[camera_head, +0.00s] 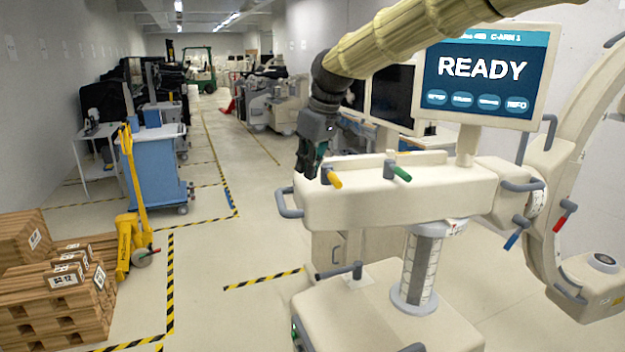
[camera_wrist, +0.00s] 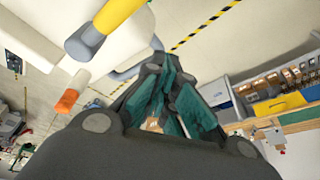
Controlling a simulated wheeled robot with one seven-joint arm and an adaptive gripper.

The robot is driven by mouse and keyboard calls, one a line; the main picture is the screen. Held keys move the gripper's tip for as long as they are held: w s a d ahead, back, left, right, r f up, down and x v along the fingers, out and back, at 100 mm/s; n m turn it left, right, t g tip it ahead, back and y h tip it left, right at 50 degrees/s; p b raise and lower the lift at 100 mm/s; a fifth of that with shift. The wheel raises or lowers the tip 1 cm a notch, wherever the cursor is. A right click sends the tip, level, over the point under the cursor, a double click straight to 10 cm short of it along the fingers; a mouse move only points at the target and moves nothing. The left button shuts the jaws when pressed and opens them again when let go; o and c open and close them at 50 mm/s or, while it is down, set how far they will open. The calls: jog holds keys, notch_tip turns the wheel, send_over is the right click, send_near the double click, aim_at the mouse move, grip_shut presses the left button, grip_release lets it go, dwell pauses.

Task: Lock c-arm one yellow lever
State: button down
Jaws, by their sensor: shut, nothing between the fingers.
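The C-arm one unit (camera_head: 390,205) is a cream machine, with "C-ARM 1" and "READY" on its screen (camera_head: 483,69). Its yellow lever (camera_head: 333,180) sticks out near the left end of the horizontal housing, on a grey pivot. My gripper (camera_head: 308,168) points down just left of the yellow lever, near the housing's end, and appears apart from it. In the wrist view the yellow lever (camera_wrist: 114,14) is at the upper left, beside my closed teal fingers (camera_wrist: 153,75). The fingers are shut and empty.
A green lever (camera_head: 400,172) sits right of the yellow one. Red (camera_head: 563,217) and blue (camera_head: 514,240) levers are on the right. A grey handle (camera_head: 285,203) juts from the housing's left end. A yellow pallet jack (camera_head: 134,215) and pallets (camera_head: 50,310) stand left; floor between is clear.

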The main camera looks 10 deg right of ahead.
jog(key=d+r+b, duration=0.2)
jog(key=d+r, duration=0.1)
jog(key=r, duration=0.3)
jog(key=shift+r, duration=0.35)
jog(key=shift+a, duration=0.2)
